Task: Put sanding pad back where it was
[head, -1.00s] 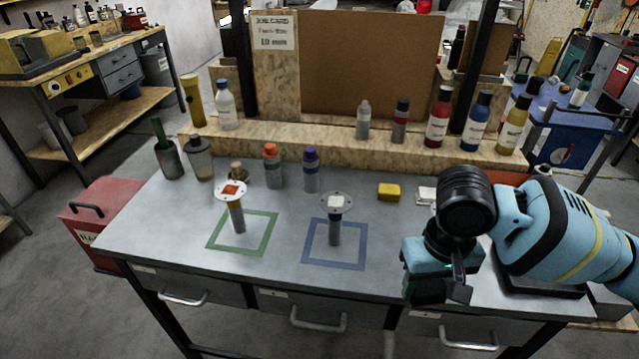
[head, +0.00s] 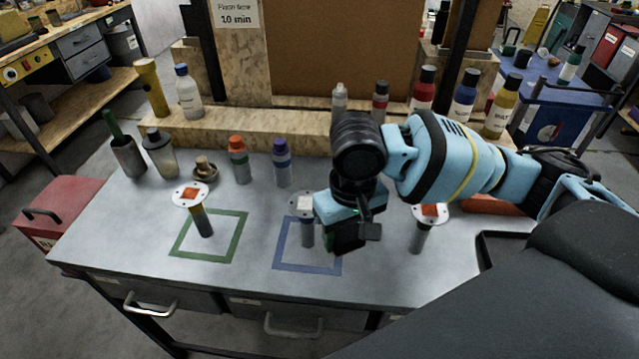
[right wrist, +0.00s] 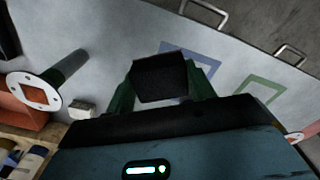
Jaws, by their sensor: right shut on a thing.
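My right gripper (head: 352,240) hangs over the blue outlined square (head: 283,269) in the head view. In the right wrist view its green fingers (right wrist: 160,88) are shut on a dark block, apparently the sanding pad (right wrist: 160,76), held above the table. A stand with a white-centred disc (head: 306,203) is at the blue square, partly behind the gripper. A stand with an orange-centred disc (head: 190,195) is at the green outlined square (head: 242,233). Another orange-centred disc stand (head: 429,213) is right of the gripper. My left gripper is not in view.
Bottles with orange (head: 238,160) and purple (head: 282,163) caps stand behind the squares. More bottles line the wooden ledge (head: 235,121). A small pale block (right wrist: 82,109) lies near the right stand. The table front between green and blue squares is clear.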

